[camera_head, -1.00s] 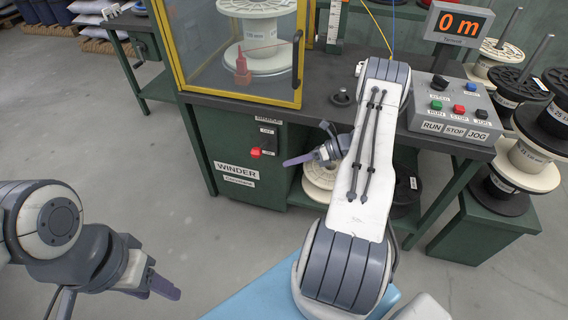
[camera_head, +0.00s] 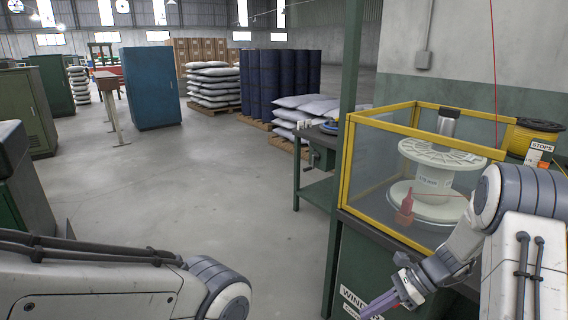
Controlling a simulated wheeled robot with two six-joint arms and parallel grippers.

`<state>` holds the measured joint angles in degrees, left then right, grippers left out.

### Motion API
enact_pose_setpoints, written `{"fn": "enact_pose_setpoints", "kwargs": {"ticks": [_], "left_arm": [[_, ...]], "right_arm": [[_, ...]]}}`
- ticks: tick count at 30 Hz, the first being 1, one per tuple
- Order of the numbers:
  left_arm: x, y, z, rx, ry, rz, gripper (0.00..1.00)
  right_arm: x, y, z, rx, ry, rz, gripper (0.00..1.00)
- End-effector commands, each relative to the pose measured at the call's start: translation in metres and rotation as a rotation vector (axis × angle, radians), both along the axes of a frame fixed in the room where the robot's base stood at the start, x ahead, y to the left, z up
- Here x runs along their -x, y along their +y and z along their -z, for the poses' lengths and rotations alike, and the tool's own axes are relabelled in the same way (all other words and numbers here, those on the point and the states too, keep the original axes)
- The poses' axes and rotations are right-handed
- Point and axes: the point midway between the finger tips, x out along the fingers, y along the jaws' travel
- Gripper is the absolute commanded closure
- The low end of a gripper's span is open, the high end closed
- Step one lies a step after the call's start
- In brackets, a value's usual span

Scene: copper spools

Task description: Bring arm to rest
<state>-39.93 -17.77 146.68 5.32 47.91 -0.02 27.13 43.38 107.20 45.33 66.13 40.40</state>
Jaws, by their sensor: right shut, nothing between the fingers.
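My right arm comes in at the right edge, white and grey. Its gripper (camera_head: 378,305) points down and left, with purple-grey fingers shut and empty. It hangs in front of the green winder cabinet (camera_head: 366,262), low in the picture. My left arm (camera_head: 110,285) crosses the bottom left corner, and its gripper is out of the picture.
The winder's yellow-framed guard (camera_head: 346,165) encloses a white spool (camera_head: 435,180), close behind my right wrist. A yellow spool (camera_head: 535,130) stands at right. Blue drums (camera_head: 282,85), stacked sacks (camera_head: 213,88) and a blue cabinet (camera_head: 153,97) stand farther back. Open grey floor lies between.

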Motion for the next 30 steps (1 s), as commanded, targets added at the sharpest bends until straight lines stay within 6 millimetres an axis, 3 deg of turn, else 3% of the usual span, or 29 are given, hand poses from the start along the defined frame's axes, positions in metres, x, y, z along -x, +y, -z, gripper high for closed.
{"fn": "enact_pose_setpoints", "kwargs": {"ticks": [1, 3, 6, 10, 15, 21, 26, 27, 30], "left_arm": [[0.000, 0.000, 0.000, 0.000, 0.000, 0.000, 0.50], [0.000, 0.000, 0.000, 0.000, 0.000, 0.000, 0.50], [0.000, 0.000, 0.000, 0.000, 0.000, 0.000, 0.50], [0.000, 0.000, 0.000, 0.000, 0.000, 0.000, 0.50], [0.000, 0.000, 0.000, 0.000, 0.000, 0.000, 0.50], [0.000, 0.000, 0.000, 0.000, 0.000, 0.000, 0.50], [0.000, 0.000, 0.000, 0.000, 0.000, 0.000, 0.50], [0.000, 0.000, -0.017, -0.001, 0.001, 0.000, 0.50], [0.000, 0.000, -0.036, 0.001, -0.001, 0.000, 0.50]], "right_arm": [[0.012, 0.034, -0.019, 0.055, -0.068, -0.176, 1.00], [0.033, 0.069, -0.038, 0.120, -0.162, -0.405, 1.00], [0.069, 0.110, -0.062, 0.196, -0.309, -0.733, 1.00], [0.122, 0.146, -0.087, 0.265, -0.513, -1.156, 1.00], [0.174, 0.163, -0.104, 0.304, -0.743, -1.589, 1.00], [0.213, 0.167, -0.114, 0.316, -0.958, -1.948, 1.00], [0.237, 0.164, -0.117, 0.314, -1.120, -2.194, 1.00], [0.234, 0.164, -0.134, 0.315, -1.106, -2.179, 1.00], [0.233, 0.164, -0.153, 0.315, -1.099, -2.172, 1.00]]}}
